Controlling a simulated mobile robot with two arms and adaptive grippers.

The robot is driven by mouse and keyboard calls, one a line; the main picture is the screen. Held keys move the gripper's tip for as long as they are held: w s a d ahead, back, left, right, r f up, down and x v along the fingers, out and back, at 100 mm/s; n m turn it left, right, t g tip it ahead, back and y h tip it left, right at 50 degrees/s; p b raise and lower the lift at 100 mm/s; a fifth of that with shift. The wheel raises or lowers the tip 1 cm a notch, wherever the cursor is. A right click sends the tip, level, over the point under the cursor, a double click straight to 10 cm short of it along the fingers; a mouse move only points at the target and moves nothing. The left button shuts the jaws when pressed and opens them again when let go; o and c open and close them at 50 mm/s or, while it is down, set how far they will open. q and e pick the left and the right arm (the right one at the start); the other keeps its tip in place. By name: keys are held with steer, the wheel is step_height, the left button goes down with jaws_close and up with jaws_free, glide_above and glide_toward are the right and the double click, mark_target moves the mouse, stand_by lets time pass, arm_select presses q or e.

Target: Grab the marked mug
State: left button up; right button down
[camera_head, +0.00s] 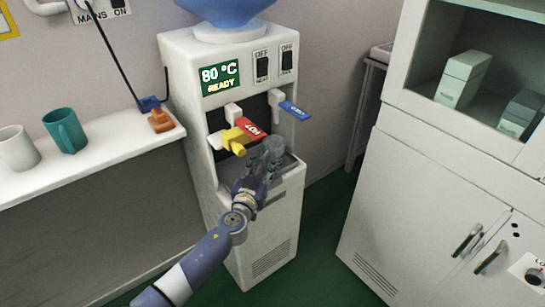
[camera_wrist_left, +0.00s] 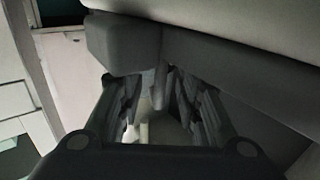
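A white mug (camera_head: 18,148) and a teal mug (camera_head: 65,131) stand upright on the white ledge at the left. No mark is visible on either, so I cannot tell which is the marked one. My left gripper (camera_head: 262,160) is inside the dispensing bay of the water dispenser, well right of both mugs. In the left wrist view, its fingers (camera_wrist_left: 160,112) stand apart with a gap between them. A small grey rounded shape (camera_head: 275,146) shows by the fingertips; I cannot tell if it is a cup or part of my gripper. My right gripper is out of view.
The water dispenser (camera_head: 273,235) has a display reading 80 °C READY, a red HOT tap lever (camera_head: 250,127) and a blue lever (camera_head: 295,110). An orange item (camera_head: 160,121) sits on the ledge. A white cabinet (camera_head: 420,200) stands right; green floor lies between.

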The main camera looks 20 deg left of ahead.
mark_target(267, 147)
arm_select(q)
jaws_close()
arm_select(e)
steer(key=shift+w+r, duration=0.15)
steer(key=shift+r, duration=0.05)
arm_select(q)
steer(key=shift+r, duration=0.2)
